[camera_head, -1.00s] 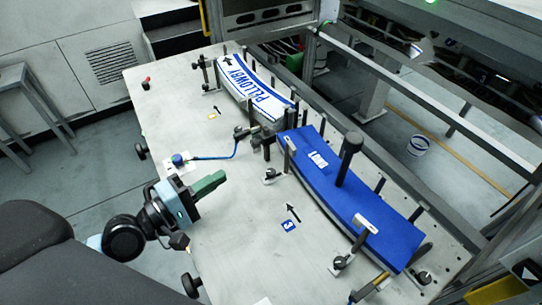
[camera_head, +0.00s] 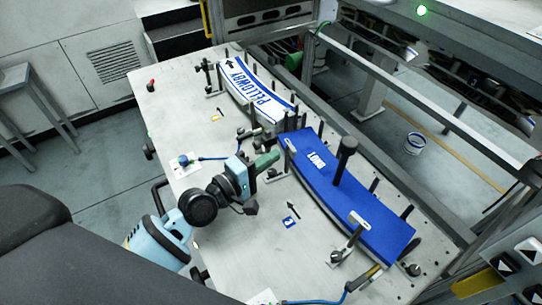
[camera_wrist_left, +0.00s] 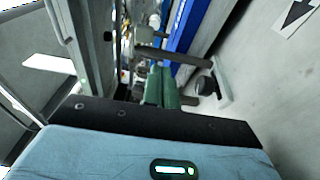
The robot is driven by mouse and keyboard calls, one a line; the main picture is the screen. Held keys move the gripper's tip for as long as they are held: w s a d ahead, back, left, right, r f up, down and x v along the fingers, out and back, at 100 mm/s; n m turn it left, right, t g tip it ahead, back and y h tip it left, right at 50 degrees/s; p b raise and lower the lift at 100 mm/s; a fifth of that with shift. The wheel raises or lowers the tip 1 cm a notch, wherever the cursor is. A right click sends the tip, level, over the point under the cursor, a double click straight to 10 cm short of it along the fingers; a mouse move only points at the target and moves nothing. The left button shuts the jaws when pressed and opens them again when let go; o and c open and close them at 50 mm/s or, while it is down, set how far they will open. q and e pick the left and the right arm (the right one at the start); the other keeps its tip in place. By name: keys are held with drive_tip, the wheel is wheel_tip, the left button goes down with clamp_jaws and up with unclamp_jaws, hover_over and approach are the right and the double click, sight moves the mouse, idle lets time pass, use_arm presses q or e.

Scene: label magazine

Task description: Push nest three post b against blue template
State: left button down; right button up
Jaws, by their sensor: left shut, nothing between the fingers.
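The blue template (camera_head: 375,208) is a long curved block lying on the table, with a white label and a black upright knob (camera_head: 347,146). My left gripper (camera_head: 272,158), with green fingers, is shut and empty beside the template's upper left end. In the left wrist view the shut fingers (camera_wrist_left: 162,88) point towards a dark post (camera_wrist_left: 186,60) and the blue template (camera_wrist_left: 183,28) beyond. A clamp post (camera_head: 290,157) stands at the template's near edge by the gripper. Another post (camera_head: 348,240) stands at its lower end. I cannot tell which is post b, or whether the fingers touch one.
A white template (camera_head: 255,92) marked PELLOWAY lies in the nest behind. A numbered blue tag (camera_head: 290,221) and black arrow lie on the pale table (camera_head: 235,265). Several upright pins line the template's far edge.

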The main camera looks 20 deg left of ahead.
use_arm(q)
drive_tip(key=shift+w+d, duration=0.1)
drive_tip(key=shift+d, duration=0.2)
drive_tip(key=shift+w+d+r+p, duration=0.1)
drive_tip(key=shift+w+d+p, duration=0.2)
drive_tip(key=shift+d, duration=0.25)
